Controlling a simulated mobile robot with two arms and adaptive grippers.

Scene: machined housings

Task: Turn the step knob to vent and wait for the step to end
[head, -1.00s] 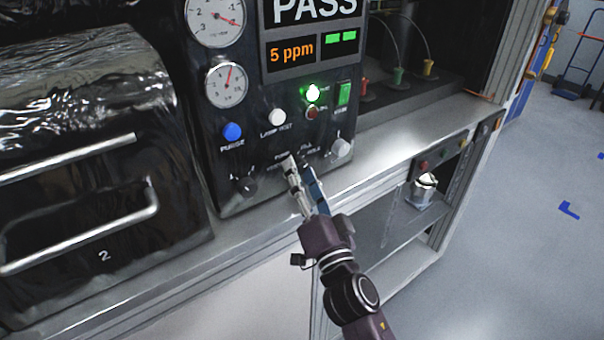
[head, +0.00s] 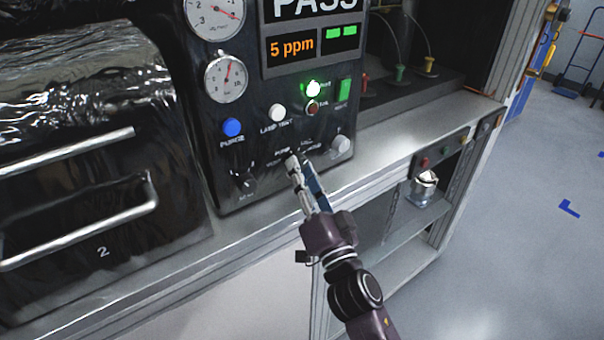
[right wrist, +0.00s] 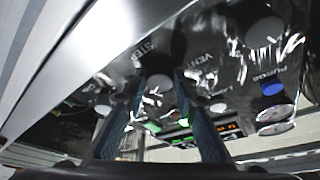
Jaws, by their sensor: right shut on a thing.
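The display (head: 316,30) reads PASS and 5 ppm with two green bars. My left gripper is not in view.
Another knob (head: 243,179) is at lower left.

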